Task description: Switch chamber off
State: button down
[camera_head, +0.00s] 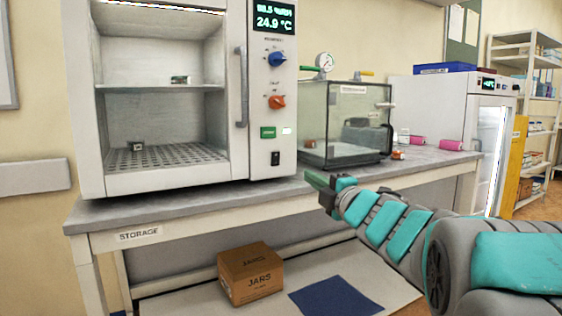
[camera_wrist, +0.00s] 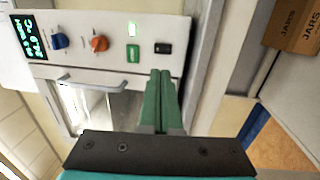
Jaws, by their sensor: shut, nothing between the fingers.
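The chamber (camera_head: 160,183) is a large pale cabinet with a glass front, standing on the bench. Its control panel has a lit display (camera_head: 273,17) reading 24.9 °C, a blue knob (camera_head: 276,59), an orange knob (camera_head: 276,102), a green button (camera_head: 268,132) with a bright indicator (camera_head: 287,130) beside it, and a black rocker switch (camera_head: 276,158) at the bottom. My gripper (camera_head: 308,176) has green fingers, shut and empty, right of and below the switch. In the wrist view the fingertips (camera_wrist: 160,73) point at the panel's lower end, near the black switch (camera_wrist: 163,48) and green button (camera_wrist: 133,54), apparently not touching.
A glass box (camera_head: 345,120) with a gauge stands right of the chamber, with small bottles around it. The chamber's vertical handle (camera_head: 241,88) projects left of the panel. The bench edge (camera_head: 190,213) lies below. A JARS carton (camera_head: 250,275) sits on the lower shelf.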

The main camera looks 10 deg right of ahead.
aim_at(275, 156)
jog(key=shift+a+r+n+y, duration=0.1)
jog(key=shift+a+n+y, duration=0.2)
jog(key=shift+y, duration=0.1)
jog(key=shift+w, duration=0.1)
jog(key=p+x, duration=0.1)
jog(key=x, duration=1.2)
jog(key=shift+w+a, duration=0.1)
jog(key=shift+w, duration=0.25)
